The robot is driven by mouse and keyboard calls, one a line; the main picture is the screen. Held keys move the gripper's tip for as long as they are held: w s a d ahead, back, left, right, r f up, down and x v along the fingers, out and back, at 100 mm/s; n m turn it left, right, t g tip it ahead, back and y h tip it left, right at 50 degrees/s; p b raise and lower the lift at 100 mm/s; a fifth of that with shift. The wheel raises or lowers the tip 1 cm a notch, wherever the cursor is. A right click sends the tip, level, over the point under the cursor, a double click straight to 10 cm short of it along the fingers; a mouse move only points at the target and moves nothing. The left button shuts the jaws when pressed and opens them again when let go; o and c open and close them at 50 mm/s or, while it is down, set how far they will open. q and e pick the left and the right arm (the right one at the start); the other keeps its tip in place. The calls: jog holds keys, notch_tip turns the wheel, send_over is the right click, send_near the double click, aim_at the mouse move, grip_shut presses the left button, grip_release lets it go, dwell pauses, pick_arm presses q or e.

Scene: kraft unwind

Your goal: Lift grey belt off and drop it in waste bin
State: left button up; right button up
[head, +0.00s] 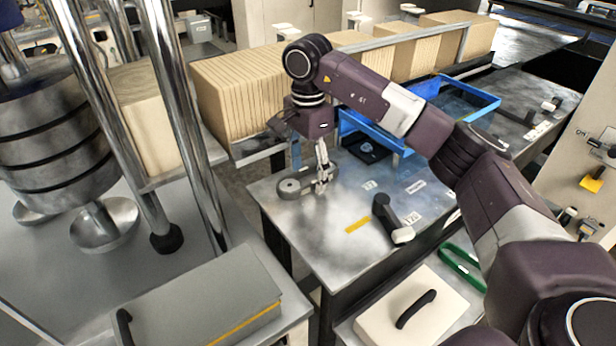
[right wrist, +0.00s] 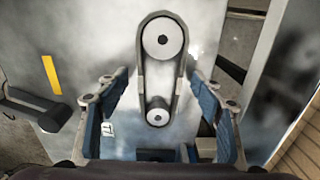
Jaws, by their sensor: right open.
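The grey belt (head: 307,191) runs around a larger and a smaller pulley at the left part of the metal table. The right wrist view shows the belt (right wrist: 141,75) looped around the large pulley (right wrist: 163,38) and the small pulley (right wrist: 157,116). My right gripper (head: 321,182) is above the belt, pointing down. In the right wrist view my right gripper (right wrist: 160,85) is open, with one finger on each side of the belt and gaps between. Nothing is held. My left gripper is out of view. I cannot tell which container is the waste bin.
The metal table (head: 300,225) also bears a black-handled tool (head: 385,215) and a yellow strip (head: 358,224). A blue-rimmed tray (head: 484,104) lies behind my right arm. Brown stacks (head: 235,95) stand at the back. A white lidded box (head: 440,318) is in front.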

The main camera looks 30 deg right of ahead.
jog(key=shift+c, duration=0.3)
jog(key=c, duration=1.2)
jog(key=shift+c, duration=0.2)
